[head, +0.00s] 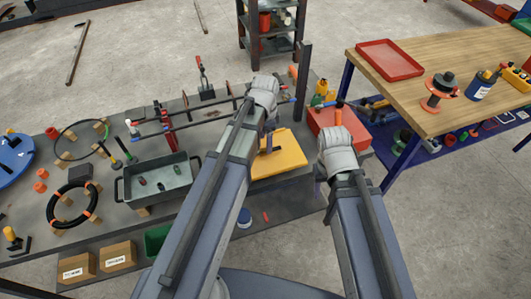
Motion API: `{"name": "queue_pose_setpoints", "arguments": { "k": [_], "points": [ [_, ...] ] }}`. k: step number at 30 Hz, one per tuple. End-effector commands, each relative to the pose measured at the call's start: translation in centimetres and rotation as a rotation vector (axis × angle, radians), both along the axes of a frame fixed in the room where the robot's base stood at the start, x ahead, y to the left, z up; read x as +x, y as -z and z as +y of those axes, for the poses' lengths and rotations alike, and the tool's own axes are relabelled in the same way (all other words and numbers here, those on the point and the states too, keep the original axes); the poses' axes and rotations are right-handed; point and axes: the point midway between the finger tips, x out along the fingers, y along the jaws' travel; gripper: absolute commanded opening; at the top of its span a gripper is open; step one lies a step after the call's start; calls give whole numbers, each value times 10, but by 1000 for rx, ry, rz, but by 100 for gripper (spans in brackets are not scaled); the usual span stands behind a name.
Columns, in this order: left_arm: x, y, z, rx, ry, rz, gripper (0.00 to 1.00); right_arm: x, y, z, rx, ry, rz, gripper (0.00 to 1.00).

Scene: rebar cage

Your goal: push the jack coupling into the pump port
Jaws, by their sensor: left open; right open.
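My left gripper (268,140) is over the yellow board (282,155) on the bench; its fingers are small and partly covered by my wrist, and I see nothing held in it. My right gripper (322,188) is beside the bench's right end, mostly hidden behind its own wrist and arm. A red box (322,121), which may be the pump, stands at the bench's right end, just beyond my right wrist. I cannot make out the jack coupling or the pump port.
A grey tub (159,185) and a black coiled hose (50,208) are on the bench at left. A wooden table (455,100) with a red tray (389,61) stands at right. A dark shelf rack (243,38) and a post (303,70) stand behind. Open floor lies at lower right.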

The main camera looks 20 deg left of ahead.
Motion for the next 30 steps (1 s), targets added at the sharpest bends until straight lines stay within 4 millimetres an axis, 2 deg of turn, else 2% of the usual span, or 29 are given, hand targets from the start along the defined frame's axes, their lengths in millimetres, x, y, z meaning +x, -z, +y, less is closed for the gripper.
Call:
{"name": "queue_pose_setpoints", "arguments": {
  "k": [1,10,20,30],
  "points": [
    [0,9,0,0,0,0,72,0,9,0,0,0,0,52],
    [1,45,0,0,0,0,72,0,45,0,0,0,0,52],
    [1,46,0,0,0,0,72,0,46,0,0,0,0,52],
    [1,47,0,0,0,0,34,0,47,0,0,0,0,52]
  ]
}}
